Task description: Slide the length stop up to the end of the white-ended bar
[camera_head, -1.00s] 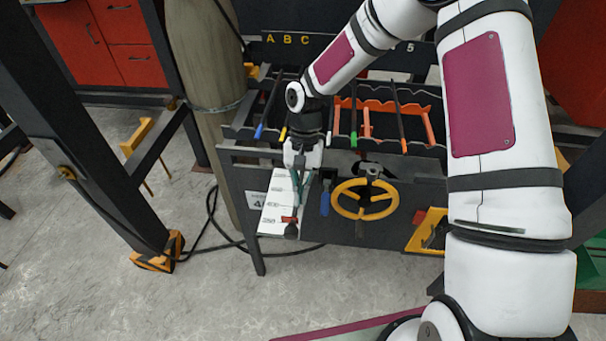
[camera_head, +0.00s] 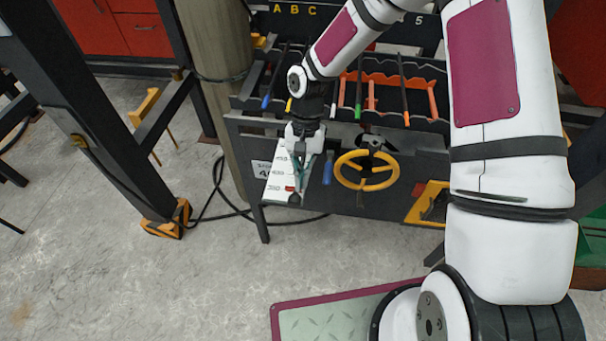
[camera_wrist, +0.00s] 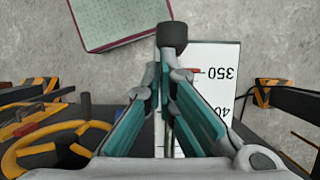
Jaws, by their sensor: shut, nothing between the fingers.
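The length stop shows as a dark round knob (camera_head: 294,199) with a red pointer (camera_head: 290,188) by the 350 mark, near the low end of a white scale (camera_head: 277,186). In the wrist view the knob (camera_wrist: 172,38) stands just beyond my fingertips, on a thin rod, with the red pointer (camera_wrist: 195,70) beside the 350 mark. My gripper (camera_head: 300,181) is over the scale, pointing down. Its teal fingers (camera_wrist: 164,80) are shut and empty, close to the rod; I cannot tell if they touch it.
A yellow handwheel (camera_head: 367,170) and a blue handle (camera_head: 327,168) are right of my gripper. Bars with coloured tips lie in the dark rack (camera_head: 435,124) behind. A round column (camera_head: 215,80) stands left of the bench. The floor in front is clear.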

